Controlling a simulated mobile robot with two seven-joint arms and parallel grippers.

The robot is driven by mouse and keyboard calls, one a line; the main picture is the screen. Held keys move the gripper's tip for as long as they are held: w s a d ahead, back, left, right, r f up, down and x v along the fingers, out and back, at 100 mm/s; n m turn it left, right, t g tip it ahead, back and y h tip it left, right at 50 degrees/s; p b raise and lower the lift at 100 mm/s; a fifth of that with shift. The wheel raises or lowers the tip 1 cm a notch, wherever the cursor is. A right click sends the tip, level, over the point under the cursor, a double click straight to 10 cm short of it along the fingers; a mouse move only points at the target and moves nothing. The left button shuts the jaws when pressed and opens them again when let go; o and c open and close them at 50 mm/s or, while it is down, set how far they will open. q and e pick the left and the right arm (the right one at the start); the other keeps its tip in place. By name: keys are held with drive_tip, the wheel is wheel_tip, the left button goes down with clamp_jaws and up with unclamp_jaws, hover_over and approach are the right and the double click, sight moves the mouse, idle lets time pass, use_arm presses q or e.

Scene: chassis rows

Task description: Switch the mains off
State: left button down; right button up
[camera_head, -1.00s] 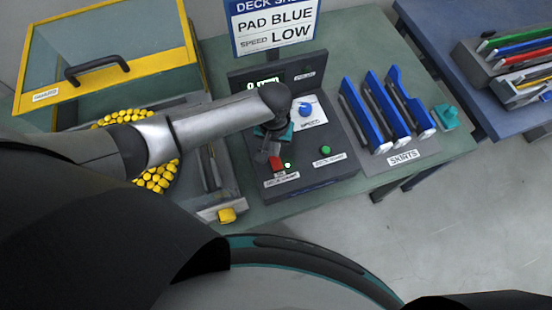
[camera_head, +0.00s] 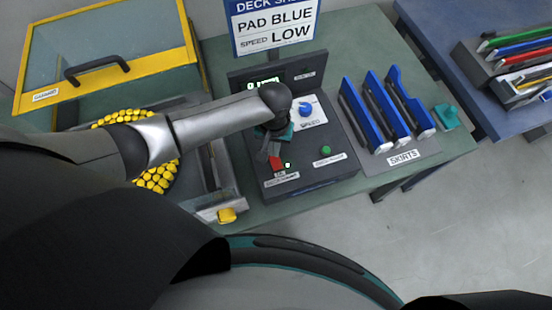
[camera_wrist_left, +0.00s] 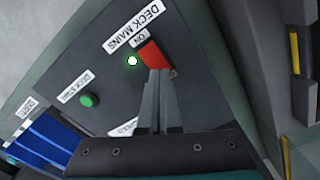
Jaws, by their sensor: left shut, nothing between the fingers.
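The red mains switch (camera_head: 276,162) is at the front left of the dark control panel (camera_head: 335,168). In the left wrist view, the red switch (camera_wrist_left: 154,54) sits beside the "ON" and "DECK MAINS" labels. A small lamp (camera_wrist_left: 132,61) beside it glows whitish green. My left gripper (camera_head: 266,159) is shut and empty, pointing down at the switch. In the left wrist view, its fingertips (camera_wrist_left: 158,74) overlap the near end of the switch; I cannot tell whether they touch. My arm and gripper hide part of the panel in the head view. My right gripper is not in view.
A green button (camera_head: 326,150) and a blue knob (camera_head: 305,110) are on the same panel. Blue skirts (camera_head: 362,115) stand to the right. A yellow-framed guard (camera_head: 105,60), yellow pieces (camera_head: 158,178) and a yellow block (camera_head: 227,215) are to the left. A sign (camera_head: 275,25) stands behind.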

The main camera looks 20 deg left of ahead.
use_arm(q)
drive_tip(key=shift+f+b, duration=0.55)
drive_tip(key=shift+f, duration=0.4)
idle(0.5)
drive_tip(key=shift+r, duration=0.15)
wheel_tip(320, 180, up, 5)
drive_tip(key=p, duration=0.6)
drive_tip(key=shift+r+p, duration=0.95)
drive_tip(key=shift+p, duration=0.2)
drive_tip(key=shift+f, duration=0.1)
